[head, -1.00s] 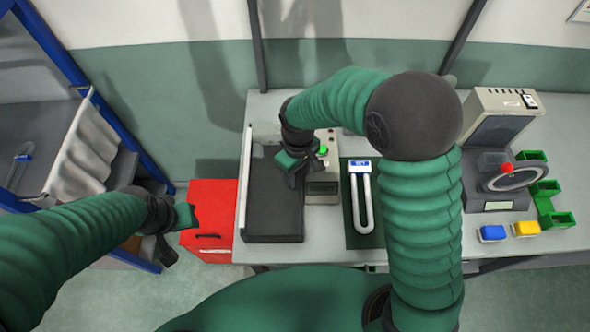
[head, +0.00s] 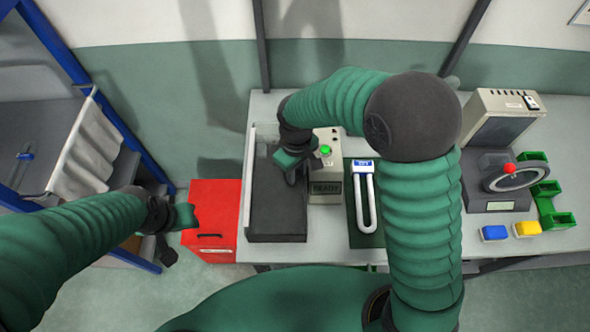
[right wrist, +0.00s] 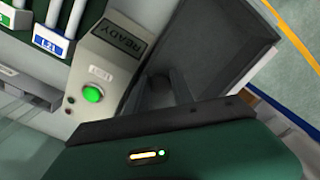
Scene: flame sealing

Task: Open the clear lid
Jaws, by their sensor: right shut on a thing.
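My right gripper (head: 290,172) is over the dark tray (head: 276,222) in the head view, beside the grey READY box (head: 326,188). I cannot make out a clear lid over the tray. My left gripper (head: 180,228) is open and empty at the left.
A red cabinet (head: 212,210) stands left of the tray. A white U-shaped tube with a blue label (head: 363,166) lies on a green mat right of the READY box. Blue (head: 494,233) and yellow (head: 527,229) blocks lie near the right bench edge.

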